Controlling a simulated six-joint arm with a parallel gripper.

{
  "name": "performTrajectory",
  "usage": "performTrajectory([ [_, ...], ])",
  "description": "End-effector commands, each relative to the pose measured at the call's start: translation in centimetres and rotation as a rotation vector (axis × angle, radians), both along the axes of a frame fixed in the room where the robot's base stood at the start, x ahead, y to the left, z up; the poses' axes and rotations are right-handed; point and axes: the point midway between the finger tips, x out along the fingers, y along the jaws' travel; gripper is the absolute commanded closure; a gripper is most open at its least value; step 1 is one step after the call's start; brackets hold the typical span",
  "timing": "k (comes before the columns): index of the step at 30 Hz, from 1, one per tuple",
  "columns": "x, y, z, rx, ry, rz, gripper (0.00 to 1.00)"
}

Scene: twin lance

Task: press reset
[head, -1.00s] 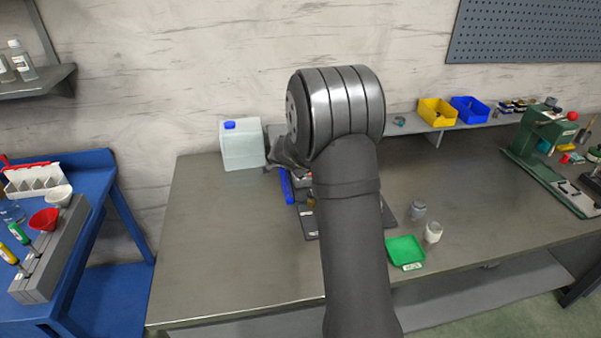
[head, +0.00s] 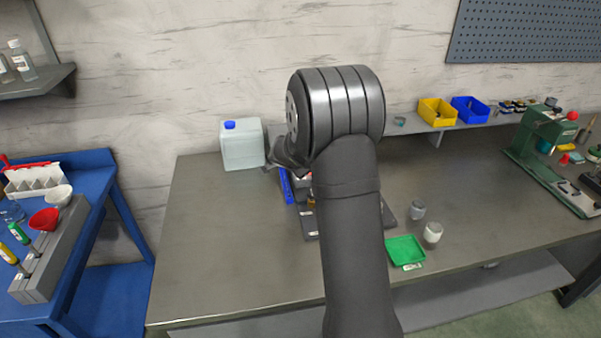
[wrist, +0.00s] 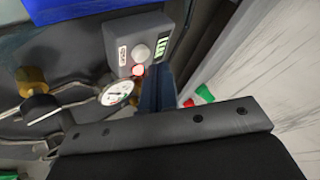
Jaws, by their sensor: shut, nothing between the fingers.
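A grey control box (wrist: 140,40) shows in the wrist view at the top middle. It carries a pale round knob or button (wrist: 142,53), a small red button (wrist: 138,71) below it, and a green label or display on its right side. The lettering is too small to read, so I cannot tell which part is the reset. My gripper (wrist: 156,76) is shut and empty, its tips close to the right of the red button. I cannot tell whether they touch the box. In the head view my arm hides the gripper and most of the box.
A pressure gauge (wrist: 117,93), a brass fitting (wrist: 31,80) and a black knob (wrist: 40,107) stand left of my fingers. In the head view, a jug (head: 243,146) is left of my arm, and a green tray (head: 405,251) and two jars are right. The bench's left front is clear.

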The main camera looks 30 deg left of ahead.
Motion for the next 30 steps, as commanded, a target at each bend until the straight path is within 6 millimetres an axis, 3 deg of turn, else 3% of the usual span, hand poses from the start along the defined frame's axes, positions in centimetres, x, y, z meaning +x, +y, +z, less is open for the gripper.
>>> performTrajectory([
  [30, 0.0, 0.0, -0.85, 0.0, 0.0, 0.0, 1.0],
])
